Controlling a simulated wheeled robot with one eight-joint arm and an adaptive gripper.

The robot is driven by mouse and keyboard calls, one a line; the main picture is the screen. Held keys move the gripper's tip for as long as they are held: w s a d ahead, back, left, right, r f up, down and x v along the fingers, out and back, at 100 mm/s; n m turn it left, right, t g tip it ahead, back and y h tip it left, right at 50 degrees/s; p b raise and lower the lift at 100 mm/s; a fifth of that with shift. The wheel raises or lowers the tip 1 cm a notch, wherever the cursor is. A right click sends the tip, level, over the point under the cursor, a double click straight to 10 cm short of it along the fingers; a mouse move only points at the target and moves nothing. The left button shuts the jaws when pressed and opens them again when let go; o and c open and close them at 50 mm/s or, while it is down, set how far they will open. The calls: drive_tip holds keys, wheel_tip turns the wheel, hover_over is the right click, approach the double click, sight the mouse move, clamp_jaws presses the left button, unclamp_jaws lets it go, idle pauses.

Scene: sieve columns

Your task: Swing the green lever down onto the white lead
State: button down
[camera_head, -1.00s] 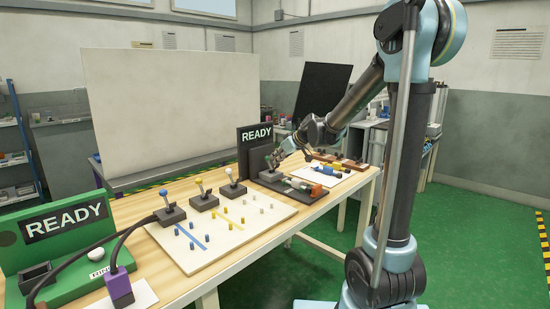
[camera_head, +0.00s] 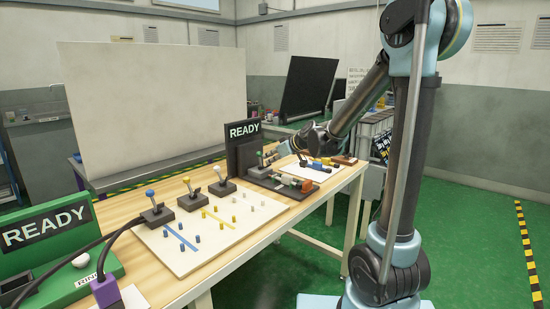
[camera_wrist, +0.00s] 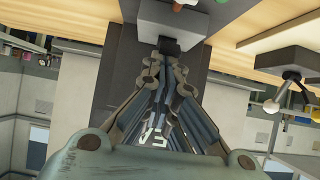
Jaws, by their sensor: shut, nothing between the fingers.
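My gripper (camera_wrist: 170,65) is shut and empty in the wrist view, its fingertips close to a grey block (camera_wrist: 168,24). I cannot tell whether they touch it. In the head view my gripper is small and dark in front of the READY stand (camera_head: 242,160). A low dark fixture (camera_head: 270,183) in front of the stand carries green, white and orange parts (camera_head: 306,186). I cannot make out for certain which part is the green lever or the white lead.
A white board (camera_head: 212,230) with coloured pegs lies left of the fixture. Three ball-topped levers (camera_head: 187,190) stand along its back edge. A green READY box (camera_head: 55,250) and a purple connector (camera_head: 106,291) are at the near left. Small tools (camera_head: 318,166) lie right of the fixture.

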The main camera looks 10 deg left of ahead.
drive_tip(key=shift+s+d+f, duration=0.35)
drive_tip(key=shift+d+f, duration=0.35)
drive_tip(key=shift+f, duration=0.1)
drive_tip(key=shift+s+d+f, duration=0.2)
drive_tip(key=shift+s+f, duration=0.05)
drive_tip(key=shift+f, duration=0.4)
drive_tip(key=v, duration=1.2)
drive_tip(key=shift+f, duration=0.15)
drive_tip(key=s+d+f+m+g+h, duration=0.2)
drive_tip(key=s+d+f+m+h, duration=0.2)
drive_tip(key=s+d+f, duration=0.3)
drive_tip(key=s+d+f+m+g+h, duration=0.2)
drive_tip(key=s+d+f+m+h, duration=0.3)
drive_tip(key=s+d, duration=1.1)
drive_tip(key=s+f+m, duration=0.2)
drive_tip(key=s+f, duration=0.1)
drive_tip(key=s, duration=0.2)
drive_tip(key=shift+d+f+h, duration=0.15)
drive_tip(key=shift+d+h, duration=0.05)
drive_tip(key=shift+h, duration=0.1)
